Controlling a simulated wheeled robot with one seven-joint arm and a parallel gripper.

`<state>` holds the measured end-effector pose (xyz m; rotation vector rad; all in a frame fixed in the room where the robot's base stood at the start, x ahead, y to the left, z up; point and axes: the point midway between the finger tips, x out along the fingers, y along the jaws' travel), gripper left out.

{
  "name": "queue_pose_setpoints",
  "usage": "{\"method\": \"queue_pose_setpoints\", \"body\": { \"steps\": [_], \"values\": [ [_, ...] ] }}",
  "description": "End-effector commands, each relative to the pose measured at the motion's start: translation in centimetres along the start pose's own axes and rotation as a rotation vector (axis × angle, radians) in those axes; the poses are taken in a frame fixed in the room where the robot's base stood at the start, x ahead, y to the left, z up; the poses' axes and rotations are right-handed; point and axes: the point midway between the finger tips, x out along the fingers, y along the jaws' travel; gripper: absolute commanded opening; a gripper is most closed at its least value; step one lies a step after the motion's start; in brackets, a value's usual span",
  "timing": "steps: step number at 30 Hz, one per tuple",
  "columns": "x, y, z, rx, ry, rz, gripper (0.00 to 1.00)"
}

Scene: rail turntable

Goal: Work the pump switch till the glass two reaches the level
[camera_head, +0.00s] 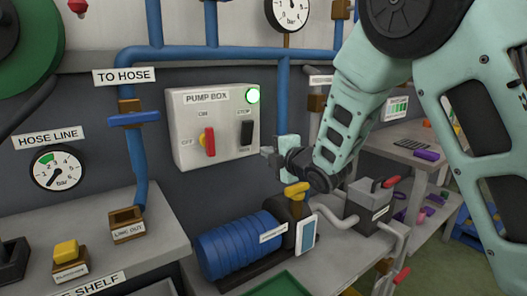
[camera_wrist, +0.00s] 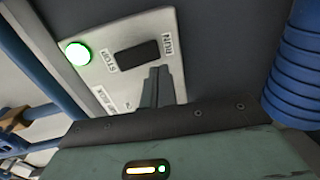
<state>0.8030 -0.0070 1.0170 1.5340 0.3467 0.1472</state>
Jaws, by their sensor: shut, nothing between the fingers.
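The pump box (camera_head: 190,100) is a pale wall box with a lit green lamp (camera_head: 253,95). It has a red ON/OFF lever (camera_head: 209,141) and a black STOP/RUN rocker switch (camera_head: 246,133). My gripper (camera_head: 268,151) is just right of the box's lower right corner in the head view. In the wrist view my shut, empty fingers (camera_wrist: 155,88) point at the box face beside the black rocker (camera_wrist: 138,56); whether they touch the box is unclear. The lit lamp (camera_wrist: 77,53) also shows there. I cannot identify glass two in either view.
A blue motor pump (camera_head: 240,245) with a yellow-handled valve (camera_head: 297,190) stands below my gripper. Blue pipes run along the wall above. The hose line gauge (camera_head: 57,168) and a blue-handled valve (camera_head: 134,119) are left. A grey box with a red lever (camera_head: 372,200) stands right.

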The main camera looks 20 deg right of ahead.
Motion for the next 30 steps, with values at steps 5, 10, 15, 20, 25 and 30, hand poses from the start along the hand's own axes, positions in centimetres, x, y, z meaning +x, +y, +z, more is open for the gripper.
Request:
{"method": "queue_pose_setpoints", "body": {
  "steps": [5,10,15,20,25,30],
  "values": [
    [-2.5,-0.9,0.0,0.001,-0.001,-0.001,0.00],
    [-5.0,-1.7,0.1,0.001,-0.001,0.000,0.00],
    [-6.4,-2.1,0.0,0.000,0.000,-0.001,0.00],
    [-6.7,-2.2,0.0,0.000,0.000,0.000,0.00],
    [-6.7,-2.1,0.0,0.000,0.000,0.000,0.00],
    [-6.7,-2.2,0.0,0.000,0.000,0.000,0.00]
  ]
}}
